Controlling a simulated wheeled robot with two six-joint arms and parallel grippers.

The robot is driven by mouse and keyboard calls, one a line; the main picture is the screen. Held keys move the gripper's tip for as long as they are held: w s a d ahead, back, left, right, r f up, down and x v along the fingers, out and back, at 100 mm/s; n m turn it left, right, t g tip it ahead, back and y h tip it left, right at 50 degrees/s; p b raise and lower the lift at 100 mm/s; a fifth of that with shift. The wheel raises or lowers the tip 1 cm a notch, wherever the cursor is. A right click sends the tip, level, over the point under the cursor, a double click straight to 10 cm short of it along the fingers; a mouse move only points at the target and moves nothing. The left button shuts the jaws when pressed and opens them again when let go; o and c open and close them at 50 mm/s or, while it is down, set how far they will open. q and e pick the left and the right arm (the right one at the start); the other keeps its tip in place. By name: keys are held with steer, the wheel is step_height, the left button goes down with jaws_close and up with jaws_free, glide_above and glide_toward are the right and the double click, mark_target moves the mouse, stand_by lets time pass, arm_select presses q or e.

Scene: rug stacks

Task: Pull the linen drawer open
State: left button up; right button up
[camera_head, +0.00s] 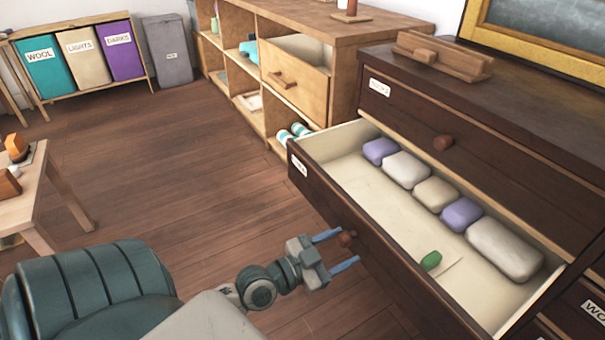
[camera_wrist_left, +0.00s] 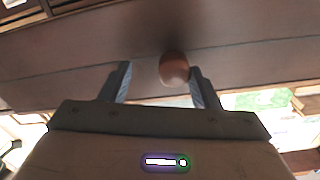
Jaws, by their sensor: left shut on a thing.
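A dark wood drawer (camera_head: 352,225) of the chest stands pulled well out, its pale inside in full view. Its label (camera_head: 299,164) is too small to read surely. My left gripper (camera_head: 349,247) is at its front, shut on the round brown drawer knob (camera_head: 347,238). In the left wrist view the knob (camera_wrist_left: 174,68) sits between the two blue fingers of my left gripper (camera_wrist_left: 165,80), nearer the right finger. My right gripper is not in view.
Purple, white and beige bundles (camera_head: 433,194) and a green item (camera_head: 431,260) lie inside the drawer. A closed drawer with a knob (camera_head: 443,142) is above. A wooden shelf unit (camera_head: 340,70) stands behind, a small table (camera_head: 38,190) at left. Floor (camera_head: 190,180) between is clear.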

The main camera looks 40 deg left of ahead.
arm_select(q)
steer(key=p+v, duration=0.1)
steer(key=v, duration=0.8)
steer(key=shift+s+p, duration=0.3)
steer(key=shift+s, duration=0.1)
steer(key=shift+d, duration=0.1)
stand_by(0.6)
stand_by(0.3)
